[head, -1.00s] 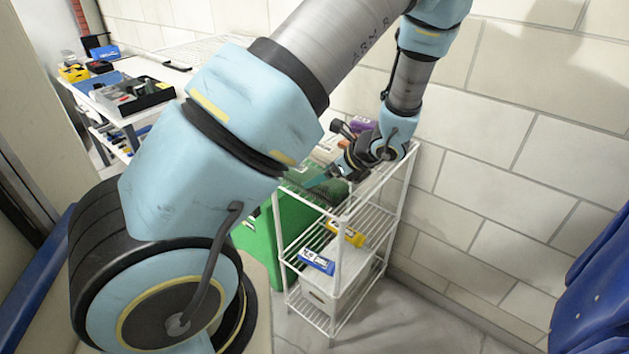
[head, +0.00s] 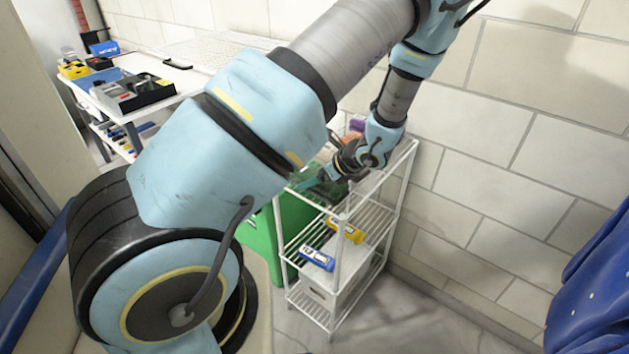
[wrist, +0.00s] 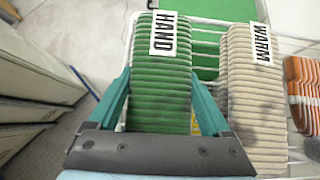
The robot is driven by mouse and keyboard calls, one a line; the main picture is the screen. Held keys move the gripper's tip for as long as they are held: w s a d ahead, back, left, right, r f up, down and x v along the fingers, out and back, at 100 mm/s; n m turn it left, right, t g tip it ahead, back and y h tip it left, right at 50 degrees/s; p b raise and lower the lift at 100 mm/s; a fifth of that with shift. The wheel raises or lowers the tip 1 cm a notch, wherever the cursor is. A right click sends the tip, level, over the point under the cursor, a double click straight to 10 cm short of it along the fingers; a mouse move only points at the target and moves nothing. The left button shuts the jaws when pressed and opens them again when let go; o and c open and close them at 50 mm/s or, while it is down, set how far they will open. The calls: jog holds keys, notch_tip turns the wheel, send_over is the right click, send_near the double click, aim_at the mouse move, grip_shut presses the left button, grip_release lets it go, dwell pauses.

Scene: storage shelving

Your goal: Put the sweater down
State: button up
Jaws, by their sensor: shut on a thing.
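A green ribbed knit sweater with a white "HAND" tag (wrist: 162,62) fills the middle of the wrist view. My gripper (wrist: 160,85) has a teal finger on each side of it and is shut on it. In the head view my gripper (head: 318,184) is at the top level of a white wire rack (head: 340,225). The sweater there is a small dark green patch, mostly hidden by the arm. I cannot tell whether its underside touches the wires.
A beige knit with a "WARM" tag (wrist: 252,85) lies close right of the green sweater, and an orange-striped knit (wrist: 302,90) beyond it. A block wall (head: 500,150) stands behind the rack. A green bin (head: 297,225) is beside it. Lower shelves hold yellow (head: 345,230) and blue (head: 318,259) items.

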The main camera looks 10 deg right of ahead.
jog(key=shift+r, duration=0.1)
grip_shut()
